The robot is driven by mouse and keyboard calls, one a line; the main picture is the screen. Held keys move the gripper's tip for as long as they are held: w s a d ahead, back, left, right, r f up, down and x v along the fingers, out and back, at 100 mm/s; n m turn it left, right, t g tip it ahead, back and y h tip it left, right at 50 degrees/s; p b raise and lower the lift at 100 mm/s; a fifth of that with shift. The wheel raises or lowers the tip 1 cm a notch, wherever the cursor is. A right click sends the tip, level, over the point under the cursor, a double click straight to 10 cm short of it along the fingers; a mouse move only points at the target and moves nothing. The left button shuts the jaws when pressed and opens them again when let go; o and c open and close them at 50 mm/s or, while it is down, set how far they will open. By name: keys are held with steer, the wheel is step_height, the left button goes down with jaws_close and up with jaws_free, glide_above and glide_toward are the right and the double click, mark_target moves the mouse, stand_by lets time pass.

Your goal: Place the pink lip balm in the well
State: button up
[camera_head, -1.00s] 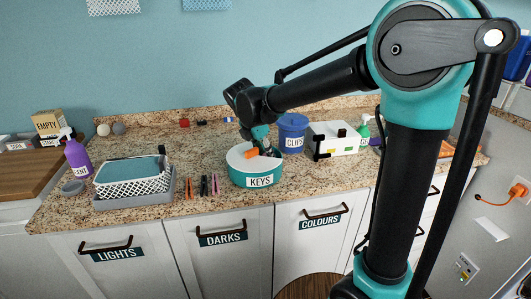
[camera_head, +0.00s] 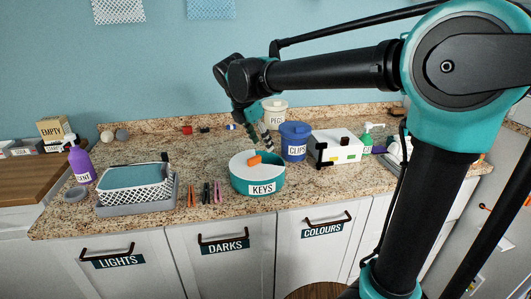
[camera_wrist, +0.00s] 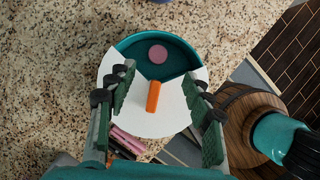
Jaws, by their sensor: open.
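A round pink piece, which looks like the lip balm (camera_wrist: 157,53), lies inside the open wedge of the round teal KEYS tub in the wrist view. That open wedge is the well (camera_wrist: 178,66), with a teal floor and wall. A white lid (camera_wrist: 121,67) covers the rest of the tub, with an orange bar (camera_wrist: 153,97) on it. The head view shows the tub (camera_head: 241,184), but the pink piece is hidden there. My gripper (camera_head: 268,147) is open and empty above the tub; its two green-padded fingers (camera_wrist: 163,93) show apart in the wrist view.
A blue CLIPS tub (camera_head: 294,143) and a white box (camera_head: 345,148) stand right of the KEYS tub, with a PEGS tub (camera_head: 275,108) behind. Several pegs (camera_head: 205,192) and a white basket (camera_head: 134,187) are to the left. The counter behind the basket is mostly clear.

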steer(key=shift+v, duration=1.8)
